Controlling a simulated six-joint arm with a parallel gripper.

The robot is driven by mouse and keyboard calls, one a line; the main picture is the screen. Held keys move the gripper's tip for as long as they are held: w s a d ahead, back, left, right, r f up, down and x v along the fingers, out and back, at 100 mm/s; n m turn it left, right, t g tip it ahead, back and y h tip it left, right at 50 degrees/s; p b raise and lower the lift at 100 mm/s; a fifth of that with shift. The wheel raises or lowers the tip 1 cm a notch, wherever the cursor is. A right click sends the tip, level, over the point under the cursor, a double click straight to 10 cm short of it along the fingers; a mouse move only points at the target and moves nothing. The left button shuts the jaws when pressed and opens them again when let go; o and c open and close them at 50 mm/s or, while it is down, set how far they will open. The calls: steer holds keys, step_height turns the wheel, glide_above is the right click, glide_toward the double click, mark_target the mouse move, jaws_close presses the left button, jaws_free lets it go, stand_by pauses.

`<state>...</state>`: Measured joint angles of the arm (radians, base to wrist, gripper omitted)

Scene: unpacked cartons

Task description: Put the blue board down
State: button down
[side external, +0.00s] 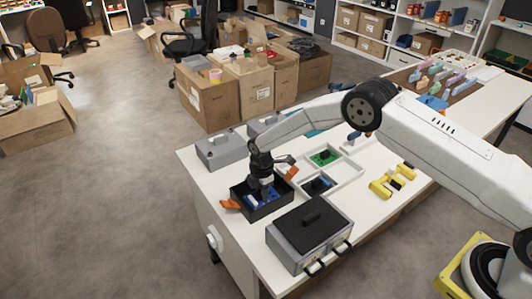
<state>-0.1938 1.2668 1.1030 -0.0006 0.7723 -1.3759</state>
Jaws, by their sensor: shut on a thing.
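My gripper (262,190) points down into an open black box (282,207) near the front left of the white table. A blue board (251,200) shows inside the box, under and around my fingers. My gripper is shut on the blue board. The gripper hides part of the board, and I cannot tell whether the board touches the box floor.
A white tray (345,176) holds a green board (324,158) and a dark piece (318,185). A grey case with a black lid (310,231) stands close in front. Grey boxes (221,149) stand behind; yellow parts (392,181) lie right. Orange pieces (229,203) flank the black box.

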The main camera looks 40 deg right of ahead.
steer(key=shift+f, duration=0.25)
steer(key=shift+c, duration=2.4)
jaws_free()
step_height(320, 180, up, 12)
steer(key=shift+r, duration=0.2)
